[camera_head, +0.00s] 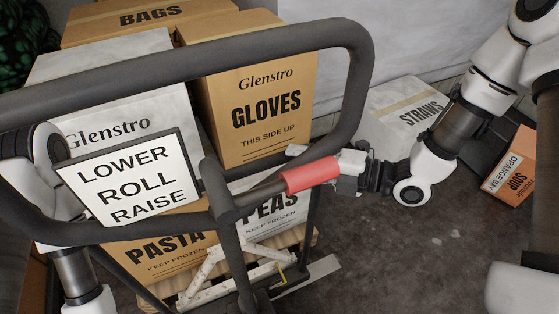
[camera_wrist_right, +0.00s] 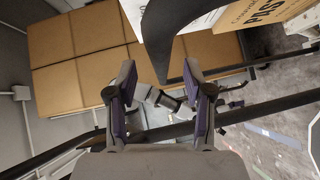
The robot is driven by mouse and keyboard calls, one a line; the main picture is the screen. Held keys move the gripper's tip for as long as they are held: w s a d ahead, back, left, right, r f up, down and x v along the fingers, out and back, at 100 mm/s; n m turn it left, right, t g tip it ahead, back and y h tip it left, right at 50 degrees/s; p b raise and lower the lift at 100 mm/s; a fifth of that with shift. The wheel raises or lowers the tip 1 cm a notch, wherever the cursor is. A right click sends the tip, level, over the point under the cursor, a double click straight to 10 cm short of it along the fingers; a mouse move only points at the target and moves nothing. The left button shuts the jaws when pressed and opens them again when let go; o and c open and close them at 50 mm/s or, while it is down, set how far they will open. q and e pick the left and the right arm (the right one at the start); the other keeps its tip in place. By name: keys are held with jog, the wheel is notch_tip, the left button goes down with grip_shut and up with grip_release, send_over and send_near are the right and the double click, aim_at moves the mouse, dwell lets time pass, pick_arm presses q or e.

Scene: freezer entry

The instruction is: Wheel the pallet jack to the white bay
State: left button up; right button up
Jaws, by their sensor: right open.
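The pallet jack's dark grey loop handle (camera_head: 362,90) stands close in front of me in the head view. It carries a sign reading LOWER, ROLL, RAISE (camera_head: 128,178) and a lever with a red grip (camera_head: 312,174). My right gripper (camera_head: 346,168) is at the outer end of the red grip, beside the loop's right side. In the right wrist view its fingers (camera_wrist_right: 160,80) are apart, with a dark curved bar (camera_wrist_right: 160,40) ahead of them; I cannot tell contact. My left arm shows at the left behind the loop, its gripper hidden. I cannot make out the white bay.
A wooden pallet (camera_head: 308,238) beyond the handle bears stacked cartons, including GLOVES (camera_head: 265,125), PASTA (camera_head: 150,262) and PEAS (camera_head: 262,222). A STRAWS carton (camera_head: 395,105) and an orange SOUP carton (camera_head: 512,168) lie to the right. Bare dark floor (camera_head: 420,260) is clear at lower right.

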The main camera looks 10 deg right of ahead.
aim_at(284, 161)
jog(key=shift+x, duration=2.6)
